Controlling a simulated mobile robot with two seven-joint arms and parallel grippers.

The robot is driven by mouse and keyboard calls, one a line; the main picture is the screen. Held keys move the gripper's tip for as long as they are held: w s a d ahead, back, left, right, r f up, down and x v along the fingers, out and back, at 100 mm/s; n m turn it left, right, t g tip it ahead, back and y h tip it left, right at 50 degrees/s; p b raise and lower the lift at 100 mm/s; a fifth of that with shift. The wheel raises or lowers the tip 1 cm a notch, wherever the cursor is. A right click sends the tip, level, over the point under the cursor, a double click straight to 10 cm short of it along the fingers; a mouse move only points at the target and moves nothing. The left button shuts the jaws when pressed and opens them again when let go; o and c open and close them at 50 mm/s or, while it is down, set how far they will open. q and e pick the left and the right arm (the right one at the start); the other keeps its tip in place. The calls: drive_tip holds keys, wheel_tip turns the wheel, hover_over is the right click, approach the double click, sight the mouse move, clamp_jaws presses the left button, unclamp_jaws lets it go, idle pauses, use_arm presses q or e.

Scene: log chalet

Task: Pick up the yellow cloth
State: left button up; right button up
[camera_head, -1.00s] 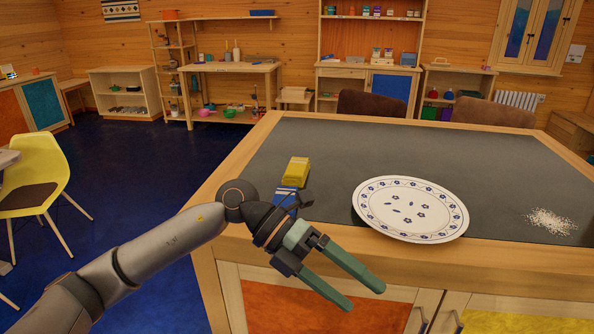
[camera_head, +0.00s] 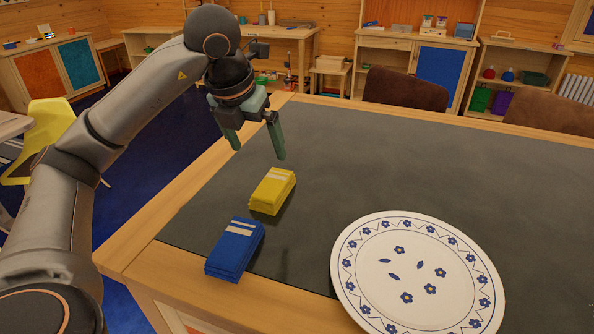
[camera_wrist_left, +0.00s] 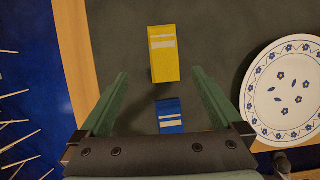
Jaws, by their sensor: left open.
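The yellow cloth (camera_head: 272,191) is a folded stack with two pale stripes, lying on the dark table top. My left gripper (camera_head: 258,150) is above the table, a little behind and left of the yellow cloth in the head view. It points down, open and empty. In the left wrist view the yellow cloth (camera_wrist_left: 164,58) lies ahead of the gap between the fingers (camera_wrist_left: 158,88), apart from them. My right gripper is not in view.
A folded blue cloth (camera_head: 234,250) lies close to the yellow one, near the table's left edge. A white plate with blue flowers (camera_head: 420,262) lies to the right. The table (camera_head: 400,160) is clear behind them. Brown chairs (camera_head: 405,90) stand at its far side.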

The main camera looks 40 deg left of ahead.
sight(273, 181)
use_arm(q)
drive_tip(key=x, duration=0.7)
drive_tip(key=shift+w+f, duration=0.1)
drive_tip(key=shift+w, duration=0.15)
drive_tip(key=x, duration=0.3)
drive_tip(key=p+x, duration=0.1)
drive_tip(key=x, duration=0.1)
drive_tip(key=shift+s+d+f, duration=0.15)
drive_tip(key=shift+d+f, duration=0.05)
drive_tip(key=shift+d, duration=0.1)
drive_tip(key=c, duration=1.2)
